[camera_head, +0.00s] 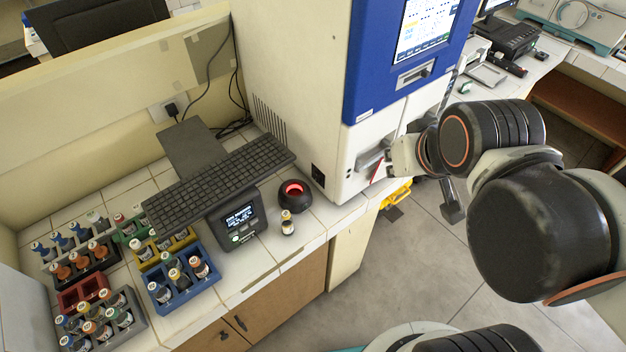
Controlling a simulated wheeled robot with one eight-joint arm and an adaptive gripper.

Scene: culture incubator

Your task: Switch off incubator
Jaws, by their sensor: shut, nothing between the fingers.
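A tall cabinet machine (300,80) with a blue and white front stands at the back centre, with a lit screen (425,28). A small dark device (238,222) with a lit display stands on the bench under a keyboard. I cannot tell for certain which of these is the incubator. My gripper (378,160) is in front of the cabinet's lower white front, far from the small device. Its fingers are small and partly hidden by my arm; it is shut and holds nothing. I cannot tell whether it touches the cabinet.
A black keyboard (218,180) overhangs the small device. A black pot with a glowing red top (294,195) and a small vial (287,222) stand beside it. Racks of capped bottles, including a blue rack (190,295), fill the bench's left. Floor (400,265) is open below my arm.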

